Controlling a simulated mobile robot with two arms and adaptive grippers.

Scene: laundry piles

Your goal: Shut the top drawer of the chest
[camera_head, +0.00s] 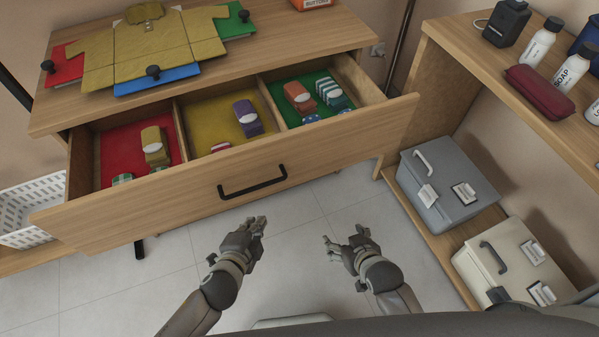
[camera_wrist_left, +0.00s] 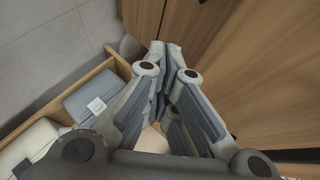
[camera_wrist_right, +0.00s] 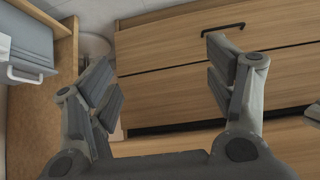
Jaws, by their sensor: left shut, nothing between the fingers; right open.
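The top drawer (camera_head: 330,141) of the wooden chest (camera_head: 290,32) is pulled well out in the head view. Its black bar handle (camera_head: 252,184) sits mid-front. Inside are red, yellow and green lined compartments with small rolled items. My left gripper (camera_head: 258,222) is shut and empty, in front of and below the drawer front near the handle, apart from it. It also shows in the left wrist view (camera_wrist_left: 168,50). My right gripper (camera_head: 344,238) is open and empty, further right in front of the drawer. The right wrist view shows its spread fingers (camera_wrist_right: 160,50) before wooden fronts.
A folded yellow shirt (camera_head: 150,45) lies on the chest top. A shelf unit at the right holds a grey box (camera_head: 445,185), a cream box (camera_head: 510,262), bottles (camera_head: 540,42) and a red pouch (camera_head: 540,92). A white basket (camera_head: 35,208) stands at the left. The tiled floor between is clear.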

